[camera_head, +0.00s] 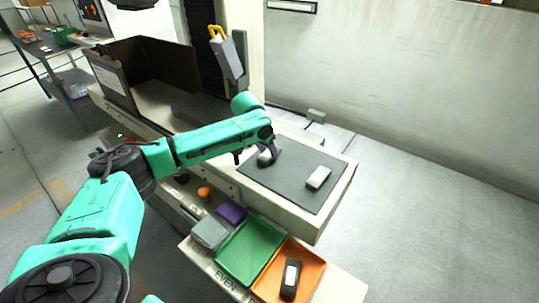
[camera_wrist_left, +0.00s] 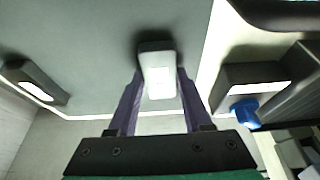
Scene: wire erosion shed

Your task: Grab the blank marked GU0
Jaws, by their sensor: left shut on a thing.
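My left gripper (camera_head: 268,158) reaches over the dark grey mat (camera_head: 290,192) and is shut on a pale blank (camera_head: 266,155). In the left wrist view the blank (camera_wrist_left: 157,68) sits between the two purple fingers, its white face towards the camera. No marking on it is readable. A second blank (camera_head: 318,177), grey with a white top, lies on the mat to the right; it also shows at the left of the wrist view (camera_wrist_left: 38,86). I cannot read its marking either. My right gripper is not in view.
A green tray (camera_head: 250,250) and an orange tray (camera_head: 268,287) stand in front of the mat. A dark block with a white label (camera_head: 291,278) lies in the orange tray.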

